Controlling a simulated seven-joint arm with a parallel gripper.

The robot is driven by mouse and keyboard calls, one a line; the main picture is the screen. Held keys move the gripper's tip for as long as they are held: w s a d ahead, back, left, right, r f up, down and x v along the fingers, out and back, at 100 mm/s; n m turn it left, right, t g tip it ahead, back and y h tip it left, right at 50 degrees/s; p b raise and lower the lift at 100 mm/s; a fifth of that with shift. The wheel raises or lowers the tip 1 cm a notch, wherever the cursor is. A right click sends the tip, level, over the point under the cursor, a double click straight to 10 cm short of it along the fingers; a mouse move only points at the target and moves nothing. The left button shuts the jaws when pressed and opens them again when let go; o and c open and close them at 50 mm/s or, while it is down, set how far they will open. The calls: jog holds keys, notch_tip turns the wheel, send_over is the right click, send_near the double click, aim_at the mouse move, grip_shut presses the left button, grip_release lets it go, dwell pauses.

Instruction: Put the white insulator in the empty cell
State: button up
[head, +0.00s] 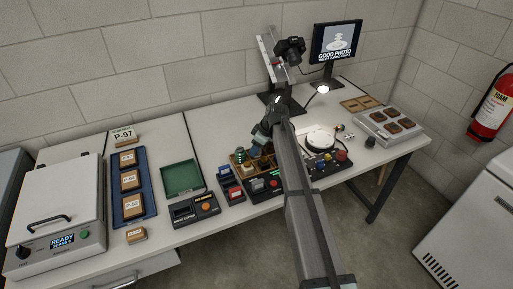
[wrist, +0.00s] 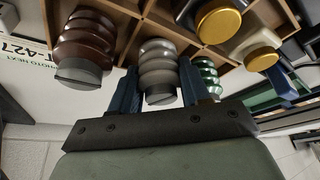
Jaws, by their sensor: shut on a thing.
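My gripper (wrist: 160,92) has its two dark blue fingers on either side of a pale grey-white ribbed insulator (wrist: 158,68), shut on it. The insulator's dark end cap points toward my palm and its other end is toward the wooden divided tray (wrist: 128,7). I cannot tell whether it is inside a cell or just clear of one. A brown ribbed insulator (wrist: 86,42) and a green one (wrist: 206,70) are on either side of it. In the head view my gripper (head: 262,140) is over the tray (head: 237,163), and my arm hides much of it. The empty cell is not clear.
Two gold-topped pieces (wrist: 219,22) stand near the held insulator. A black box with small colored parts (head: 228,190) lies in front of the tray. A green open case (head: 182,178) is to the left, and a round white turntable (head: 320,139) is to the right.

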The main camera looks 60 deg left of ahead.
jog(key=shift+f, duration=0.15)
jog(key=o, duration=0.9)
jog(key=v, duration=1.2)
